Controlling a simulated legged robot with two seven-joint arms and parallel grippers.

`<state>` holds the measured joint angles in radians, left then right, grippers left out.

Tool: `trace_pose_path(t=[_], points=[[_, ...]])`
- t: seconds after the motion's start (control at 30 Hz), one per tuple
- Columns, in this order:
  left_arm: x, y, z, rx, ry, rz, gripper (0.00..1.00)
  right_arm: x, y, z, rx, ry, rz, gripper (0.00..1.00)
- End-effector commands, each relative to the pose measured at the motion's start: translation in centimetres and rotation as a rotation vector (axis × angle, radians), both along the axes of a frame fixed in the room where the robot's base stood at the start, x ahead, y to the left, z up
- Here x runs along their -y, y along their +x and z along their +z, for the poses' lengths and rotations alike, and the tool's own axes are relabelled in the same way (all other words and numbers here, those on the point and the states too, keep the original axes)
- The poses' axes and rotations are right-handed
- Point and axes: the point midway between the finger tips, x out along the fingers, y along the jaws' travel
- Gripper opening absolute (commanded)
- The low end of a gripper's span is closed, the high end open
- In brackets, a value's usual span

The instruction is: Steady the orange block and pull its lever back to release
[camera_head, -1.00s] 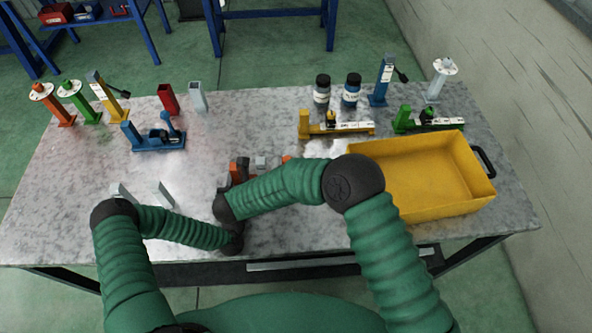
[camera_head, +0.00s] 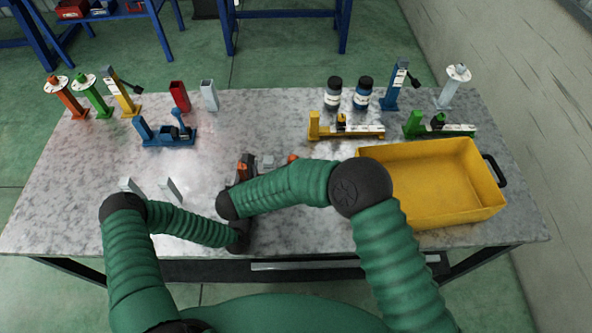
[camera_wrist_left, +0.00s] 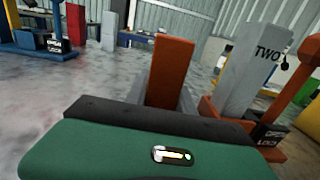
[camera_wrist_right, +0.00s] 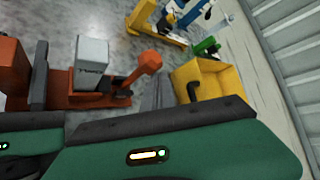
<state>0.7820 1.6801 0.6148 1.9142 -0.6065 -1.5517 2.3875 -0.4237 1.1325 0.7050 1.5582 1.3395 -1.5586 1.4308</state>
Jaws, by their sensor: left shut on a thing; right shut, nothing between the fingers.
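The orange block (camera_head: 246,167) stands on the table in front of me, partly hidden behind my right forearm in the head view. Its upright orange post (camera_wrist_left: 170,68) is between the fingers of my left gripper (camera_wrist_left: 166,98), which is shut on it. A grey piece marked TWO (camera_wrist_right: 92,60) sits in the block's middle. The orange lever (camera_wrist_right: 146,66) stands tilted at the block's other end and also shows in the left wrist view (camera_wrist_left: 298,85). My right gripper (camera_wrist_right: 160,97) is shut and empty, close to the lever; I cannot tell whether it touches.
A yellow bin (camera_head: 430,212) stands at the right. A blue block (camera_head: 166,138), a yellow block (camera_head: 345,132) and a green block (camera_head: 440,130) lie farther back. Two small grey pieces (camera_head: 170,190) are at the left. Upright posts and two jars (camera_head: 333,94) line the back edge.

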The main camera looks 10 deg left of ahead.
Motion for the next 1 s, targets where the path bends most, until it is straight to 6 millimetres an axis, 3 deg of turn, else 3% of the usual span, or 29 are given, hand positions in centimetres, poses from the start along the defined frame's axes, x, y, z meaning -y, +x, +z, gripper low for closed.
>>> trace_pose_path(t=[0.27,0.63,0.97,1.0], points=[[0.4,-0.1,-0.2,-0.006,0.003,-0.010,0.00,-0.2,0.2,1.9,0.011,0.006,0.003,0.00],[0.1,-0.1,-0.1,-0.002,0.004,-0.004,0.00,-0.2,0.2,9.5,0.008,0.002,0.001,0.00],[0.0,0.0,0.1,0.001,0.001,-0.001,0.00,-0.2,0.1,10.5,0.002,-0.001,0.001,0.00],[0.0,0.0,0.1,0.001,0.001,-0.001,0.32,-0.2,0.1,10.5,0.002,-0.001,0.001,0.00]])
